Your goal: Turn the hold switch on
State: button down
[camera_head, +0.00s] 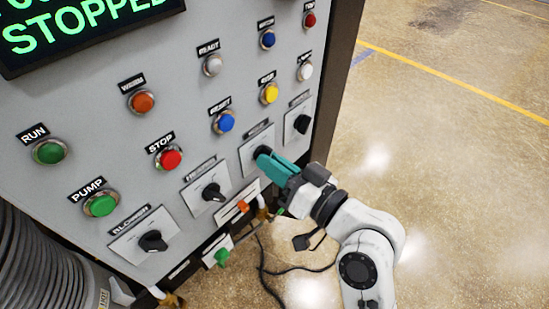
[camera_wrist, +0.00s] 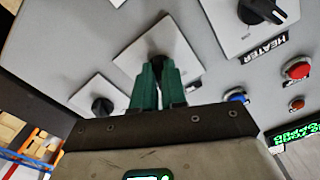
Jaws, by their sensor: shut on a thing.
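My gripper (camera_head: 266,155), with teal fingers, is at the third rotary switch from the left in the lower row of the grey panel. Its fingers (camera_wrist: 158,68) are shut on that switch's black knob (camera_wrist: 156,50), whose top shows between the fingertips in the wrist view. The switch has a light square plate (camera_head: 250,158). The small label above it (camera_head: 259,128) is too blurred to read. The fingers hide most of the knob, so its pointing direction is unclear.
The heater switch (camera_head: 213,192) and blower switch (camera_head: 152,241) lie to the left. Another black switch (camera_head: 302,124) lies to the right. Coloured buttons, including a red stop button (camera_head: 170,159), sit above. A screen (camera_head: 85,28) reads STOPPED. Cables (camera_head: 268,268) lie on open floor.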

jog(key=shift+m, duration=0.4)
jog(key=c, duration=1.2)
grip_release()
jog(key=shift+d, duration=0.1)
jog(key=shift+b+v, duration=1.25)
jog(key=shift+v, duration=4.1)
